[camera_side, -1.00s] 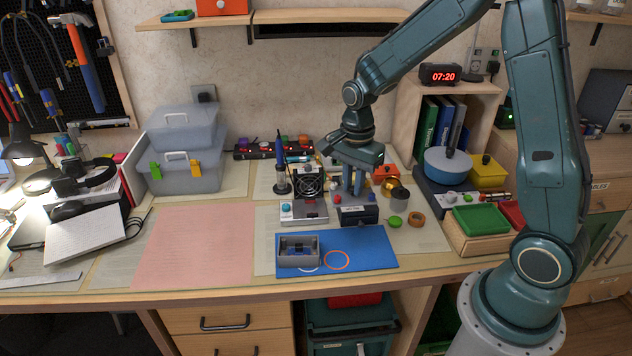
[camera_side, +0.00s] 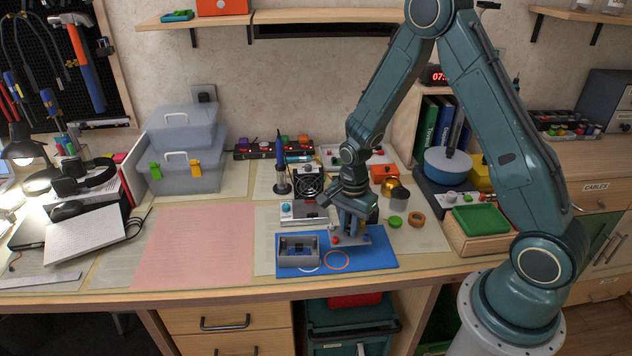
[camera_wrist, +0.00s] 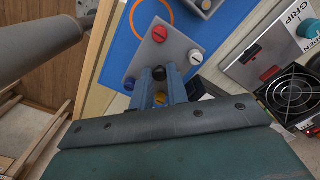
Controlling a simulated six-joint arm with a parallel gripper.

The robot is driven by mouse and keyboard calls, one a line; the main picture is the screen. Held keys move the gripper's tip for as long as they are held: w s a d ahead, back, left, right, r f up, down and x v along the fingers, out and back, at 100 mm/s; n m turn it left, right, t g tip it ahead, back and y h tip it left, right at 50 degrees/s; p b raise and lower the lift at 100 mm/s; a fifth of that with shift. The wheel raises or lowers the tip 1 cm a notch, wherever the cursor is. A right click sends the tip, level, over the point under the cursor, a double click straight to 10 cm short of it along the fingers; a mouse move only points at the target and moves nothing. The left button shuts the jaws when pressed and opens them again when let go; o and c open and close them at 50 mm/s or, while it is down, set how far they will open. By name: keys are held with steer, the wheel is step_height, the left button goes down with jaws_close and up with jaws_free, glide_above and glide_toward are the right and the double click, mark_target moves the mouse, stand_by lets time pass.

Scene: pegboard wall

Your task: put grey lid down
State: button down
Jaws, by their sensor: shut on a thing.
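The grey lid (camera_wrist: 175,48) is a flat plate with coloured slotted screws at its corners: red, yellow, blue and white. In the side view the lid (camera_side: 345,241) is over the blue mat (camera_side: 381,262), just right of the open grey box (camera_side: 299,262) and behind the orange ring (camera_side: 337,268). My gripper (camera_side: 351,231) points down and is shut on the lid; its fingers (camera_wrist: 164,76) also show in the wrist view, at the lid's near part. I cannot tell whether the lid touches the mat. The grey box stands partly over a white ring (camera_side: 309,269).
A silver device with a black fan (camera_side: 308,186) stands behind the mat. A green disc (camera_side: 395,221) and a brown roll (camera_side: 416,219) lie at the right. A wooden crate with a green tray (camera_side: 481,221) is further right. The pink mat (camera_side: 195,245) at the left is clear.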

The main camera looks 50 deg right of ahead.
mark_target(349, 228)
steer(key=shift+f, duration=1.85)
steer(key=shift+f, duration=0.15)
steer(key=c, duration=1.4)
jaws_free()
steer(key=shift+o, duration=0.2)
step_height(349, 228, up, 12)
steer(key=shift+r, duration=0.1)
steer(key=shift+r, duration=0.1)
